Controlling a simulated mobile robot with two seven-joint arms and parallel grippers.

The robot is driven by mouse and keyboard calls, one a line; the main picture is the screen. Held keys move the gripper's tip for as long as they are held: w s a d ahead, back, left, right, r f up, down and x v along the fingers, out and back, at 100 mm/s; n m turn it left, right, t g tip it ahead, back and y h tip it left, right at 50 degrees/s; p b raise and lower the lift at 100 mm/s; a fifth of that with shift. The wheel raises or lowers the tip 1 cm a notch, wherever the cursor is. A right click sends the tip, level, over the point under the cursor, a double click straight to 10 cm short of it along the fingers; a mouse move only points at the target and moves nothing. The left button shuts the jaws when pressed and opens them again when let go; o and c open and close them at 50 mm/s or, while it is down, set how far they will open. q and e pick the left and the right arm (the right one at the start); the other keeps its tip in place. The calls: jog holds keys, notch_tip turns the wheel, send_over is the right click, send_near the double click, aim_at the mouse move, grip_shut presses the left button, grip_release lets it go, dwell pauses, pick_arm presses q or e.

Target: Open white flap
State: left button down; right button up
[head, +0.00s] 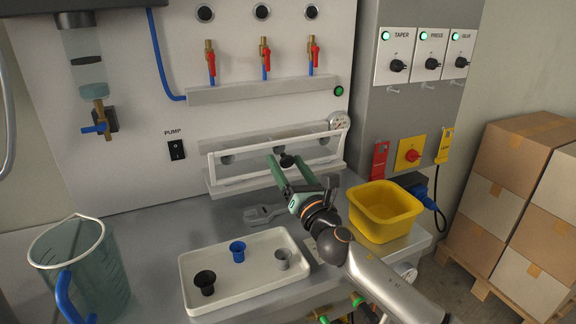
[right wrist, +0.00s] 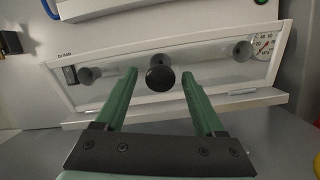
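The white flap (head: 225,182) is a long white-framed panel with a clear middle, low on the machine front in the head view. It appears closed and tilted back slightly. A round black knob (head: 287,160) sits at its middle. In the right wrist view the flap's frame (right wrist: 230,100) spans the picture, and the knob (right wrist: 161,78) is in the centre. My right gripper (head: 285,160) has green fingers pointing at the flap. It is open, with the knob between its fingertips (right wrist: 160,74) in the picture and a gap on both sides. My left gripper is not in view.
A white tray (head: 236,297) with black, blue and grey cups stands on the metal bench. A clear jug (head: 100,270) is at left, a yellow tub (head: 385,212) right of my arm. A grey tool (head: 262,215) lies below the flap. A gauge (head: 339,121) is at its right end.

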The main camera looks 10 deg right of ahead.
jog(key=v, duration=1.2)
jog(key=shift+s+d+p, duration=0.1)
jog(key=shift+s+p, duration=0.15)
jog(key=shift+p, duration=0.15)
